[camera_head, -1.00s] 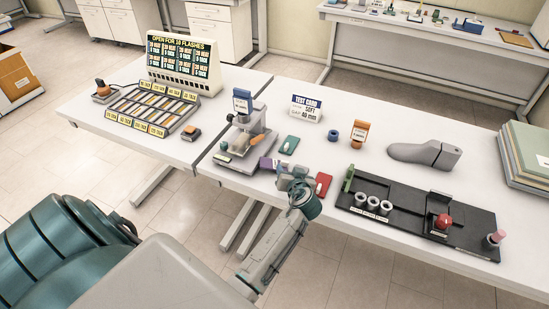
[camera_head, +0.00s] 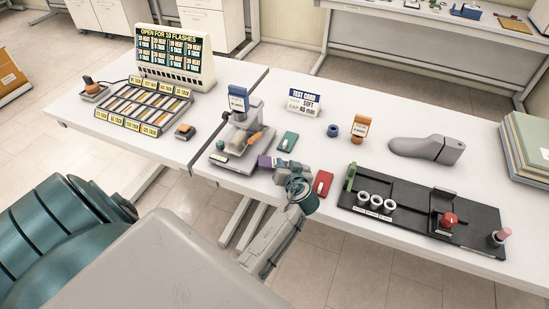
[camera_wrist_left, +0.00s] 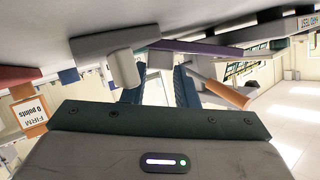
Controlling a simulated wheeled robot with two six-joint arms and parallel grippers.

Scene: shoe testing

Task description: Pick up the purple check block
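The purple check block (camera_head: 264,161) lies near the table's front edge, below the small press-like stand. My left gripper (camera_head: 277,166) is low over the table at the block's right side and partly hides it. In the left wrist view, a flat purple piece (camera_wrist_left: 195,47) shows just beyond and right of the fingers. My left gripper's two dark fingers (camera_wrist_left: 158,88) stand apart with a gap between them, and no grip on the block shows. My right gripper is not in view.
The press-like stand (camera_head: 239,132) is close behind the block. A green block (camera_head: 288,141) and a red block (camera_head: 323,183) lie nearby. A black fixture (camera_head: 415,212) with white rings is to the right. A grey shoe form (camera_head: 427,149) stands behind it.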

